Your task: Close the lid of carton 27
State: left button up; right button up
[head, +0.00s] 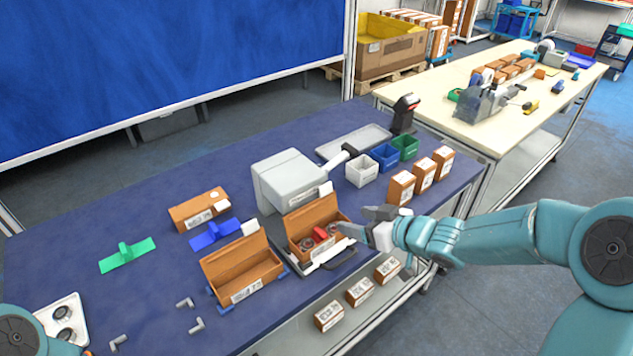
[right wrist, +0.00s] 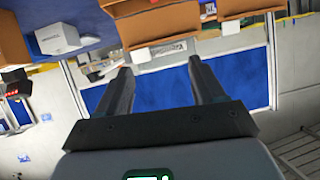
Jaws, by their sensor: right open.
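Two brown cartons stand open on the blue tabletop. The right one (head: 300,240) has its lid raised at the back and holds a red item (head: 320,234) and other small things. The left one (head: 262,277) also has its lid up and looks empty. The printed numbers are too small to read, so I cannot tell which is carton 27. My right gripper (head: 356,221) is open and empty, just right of the right carton. In the right wrist view its fingers (right wrist: 160,78) are spread below a brown carton (right wrist: 155,27). My left gripper is out of frame.
A grey boxy machine (head: 286,179) stands behind the right carton. A closed carton (head: 188,213), a blue holder (head: 213,236) and a green holder (head: 128,257) lie to the left. White, blue and green bins and upright cartons (head: 401,188) stand at the right.

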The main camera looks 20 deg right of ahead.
jog(key=d+r+t+h, duration=0.1)
jog(key=d+r, duration=0.2)
jog(key=r, duration=0.2)
jog(key=p, duration=0.2)
send_near(326, 185)
jog(key=x, duration=0.8)
jog(key=shift+s+a, duration=0.1)
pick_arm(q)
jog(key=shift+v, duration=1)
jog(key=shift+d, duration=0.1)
